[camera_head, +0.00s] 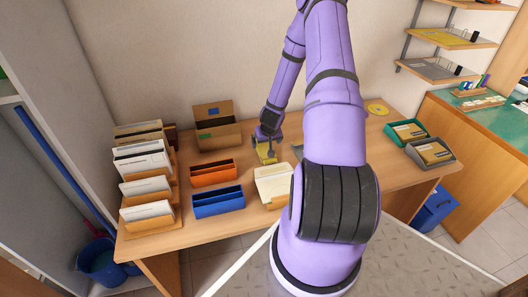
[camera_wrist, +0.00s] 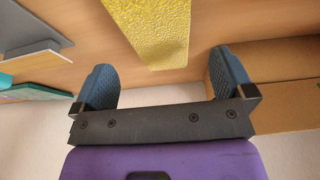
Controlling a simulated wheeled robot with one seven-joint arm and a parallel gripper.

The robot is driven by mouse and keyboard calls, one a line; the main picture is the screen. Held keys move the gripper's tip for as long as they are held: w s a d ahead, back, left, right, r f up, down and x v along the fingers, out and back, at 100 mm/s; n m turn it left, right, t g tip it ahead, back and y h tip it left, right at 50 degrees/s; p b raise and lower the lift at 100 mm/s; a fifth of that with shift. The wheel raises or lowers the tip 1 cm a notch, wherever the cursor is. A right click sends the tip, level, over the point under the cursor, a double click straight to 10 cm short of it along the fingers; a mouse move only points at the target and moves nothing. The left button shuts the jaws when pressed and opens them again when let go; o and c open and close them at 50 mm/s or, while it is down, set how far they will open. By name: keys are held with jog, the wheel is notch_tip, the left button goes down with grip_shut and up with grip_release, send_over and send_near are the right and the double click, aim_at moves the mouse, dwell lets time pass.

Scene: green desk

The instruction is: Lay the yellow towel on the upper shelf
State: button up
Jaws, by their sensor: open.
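The yellow towel (camera_wrist: 155,25) is a textured yellow strip in the wrist view. Its near end reaches the space between my open fingers, with a gap on each side. In the head view a small part of the towel (camera_head: 266,155) shows on the desk just below my gripper (camera_head: 268,145), which is low over the desk. In the wrist view my gripper (camera_wrist: 163,62) has both dark fingers spread wide. Whether the fingers reach down to the towel's height I cannot tell. Wall shelves hang at the upper right, among them a shelf (camera_head: 462,43) with a yellow flat item and a lower shelf (camera_head: 432,73).
On the wooden desk stand a white-and-brown file rack (camera_head: 150,180), an orange box (camera_head: 212,172), a blue box (camera_head: 218,202), a cardboard box (camera_head: 215,135) and a white folder (camera_head: 275,183). Green and grey trays (camera_head: 430,152) lie at the right. The desk between is partly clear.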

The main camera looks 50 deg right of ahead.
aim_at(264, 147)
jog(key=shift+x, duration=2.7)
jog(key=c, duration=1.1)
jog(key=shift+r, duration=0.1)
